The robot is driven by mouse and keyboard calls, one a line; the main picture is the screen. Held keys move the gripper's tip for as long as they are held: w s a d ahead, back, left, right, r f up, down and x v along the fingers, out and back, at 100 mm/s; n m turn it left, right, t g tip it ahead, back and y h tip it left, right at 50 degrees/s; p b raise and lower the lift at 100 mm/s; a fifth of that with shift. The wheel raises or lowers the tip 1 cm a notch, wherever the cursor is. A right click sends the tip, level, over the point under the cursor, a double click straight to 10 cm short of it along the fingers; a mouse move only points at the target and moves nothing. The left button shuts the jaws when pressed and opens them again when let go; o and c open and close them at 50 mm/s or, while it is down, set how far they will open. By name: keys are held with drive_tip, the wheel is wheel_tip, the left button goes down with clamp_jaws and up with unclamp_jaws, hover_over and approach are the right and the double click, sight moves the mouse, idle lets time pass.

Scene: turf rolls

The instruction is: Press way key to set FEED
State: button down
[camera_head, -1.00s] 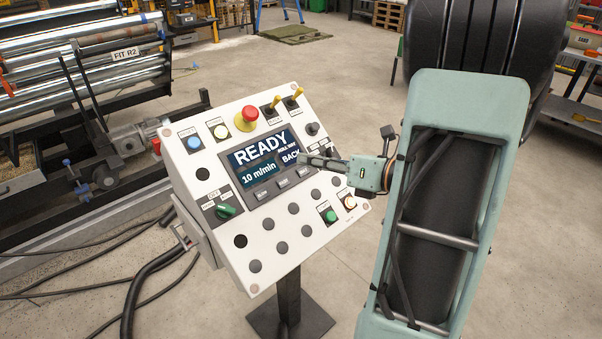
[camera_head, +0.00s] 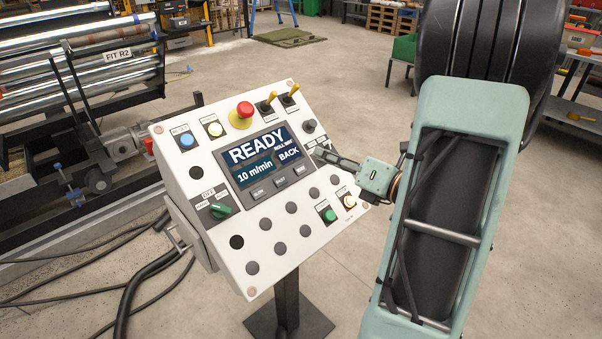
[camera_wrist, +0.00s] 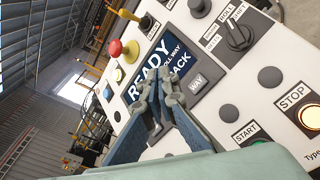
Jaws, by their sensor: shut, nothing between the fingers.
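The control panel's screen (camera_head: 262,157) reads READY, 10 m/min, and ROLL WAY BACK. The way key (camera_head: 300,170) is the rightmost of three grey keys below the screen. In the wrist view the key (camera_wrist: 197,80), marked WAY, is beside the screen's corner, just right of my fingertips. My gripper (camera_head: 318,153) is shut and empty, its tips by the right edge of the screen, up and right of the key. In the wrist view my gripper (camera_wrist: 166,90) covers part of the screen. I cannot tell the exact gap to the panel.
A black selector knob (camera_wrist: 238,36) and a STOP button (camera_wrist: 308,116) are near the gripper. A green START button (camera_head: 329,215) is lower right. A roller machine stands left.

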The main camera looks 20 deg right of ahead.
sight(301, 169)
drive_tip(key=shift+w+a+f+b, duration=0.25)
drive_tip(key=shift+w+f+b, duration=0.4)
drive_tip(key=shift+f, duration=0.2)
drive_tip(key=shift+w+a+f+b, duration=0.25)
drive_tip(key=shift+w+f+b, duration=0.25)
drive_tip(key=shift+w+f, duration=0.3)
drive_tip(key=shift+w+a+f+b, duration=0.25)
drive_tip(key=shift+w+f+b, duration=0.35)
drive_tip(key=shift+f, duration=0.35)
drive_tip(key=shift+w+a+f, duration=0.1)
drive_tip(key=shift+w+f, duration=0.15)
drive_tip(key=shift+f, duration=0.05)
drive_tip(key=shift+w+a+f+b, duration=0.1)
drive_tip(key=shift+w+f+b, duration=0.1)
drive_tip(key=shift+f+b, duration=0.1)
idle(0.5)
drive_tip(key=shift+s+d+r+p, duration=0.2)
drive_tip(key=shift+s+r+p, duration=0.25)
drive_tip(key=shift+r+p, duration=0.15)
